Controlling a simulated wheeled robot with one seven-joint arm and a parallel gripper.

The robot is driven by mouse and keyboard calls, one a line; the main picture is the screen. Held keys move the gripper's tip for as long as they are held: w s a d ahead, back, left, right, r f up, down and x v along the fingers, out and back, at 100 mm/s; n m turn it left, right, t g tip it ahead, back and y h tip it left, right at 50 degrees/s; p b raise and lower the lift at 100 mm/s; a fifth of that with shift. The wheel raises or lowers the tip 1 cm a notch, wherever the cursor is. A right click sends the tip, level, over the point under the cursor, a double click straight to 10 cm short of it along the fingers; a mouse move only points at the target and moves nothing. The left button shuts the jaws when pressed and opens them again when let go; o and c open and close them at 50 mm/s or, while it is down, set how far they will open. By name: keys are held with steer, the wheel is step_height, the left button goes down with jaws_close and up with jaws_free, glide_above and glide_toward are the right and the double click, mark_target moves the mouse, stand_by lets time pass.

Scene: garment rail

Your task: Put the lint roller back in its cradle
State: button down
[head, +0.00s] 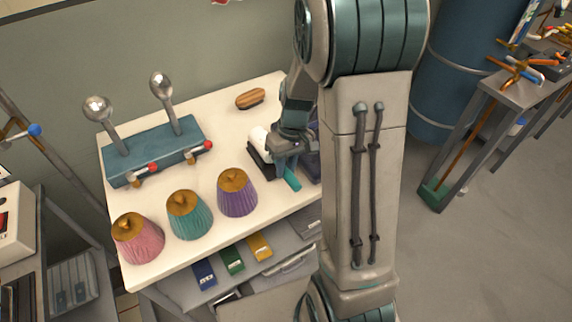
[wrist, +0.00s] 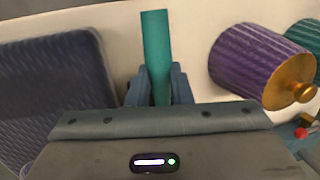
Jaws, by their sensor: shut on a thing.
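The lint roller has a white roll (head: 259,138) and a teal handle (head: 292,182). My gripper (head: 288,160) is shut on the handle, over the right part of the white table. In the wrist view the teal handle (wrist: 155,45) stands between my fingers (wrist: 158,88) and sticks out beyond them. A dark, low holder (head: 258,163), which looks like the cradle, is just left of my gripper, below the white roll. My gripper and arm hide part of this area. I cannot tell whether the roll touches the holder.
Purple (head: 237,193), teal (head: 189,215) and pink (head: 137,238) ribbed cones stand along the table's front. A blue block (head: 153,152) with two metal ball-topped posts is behind them. A wooden-backed brush (head: 250,98) lies at the back. A dark blue quilted thing (wrist: 50,90) lies beside my gripper.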

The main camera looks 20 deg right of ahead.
steer(key=shift+f+b, duration=0.6)
steer(key=c, duration=1.3)
jaws_free()
steer(key=shift+r, duration=0.1)
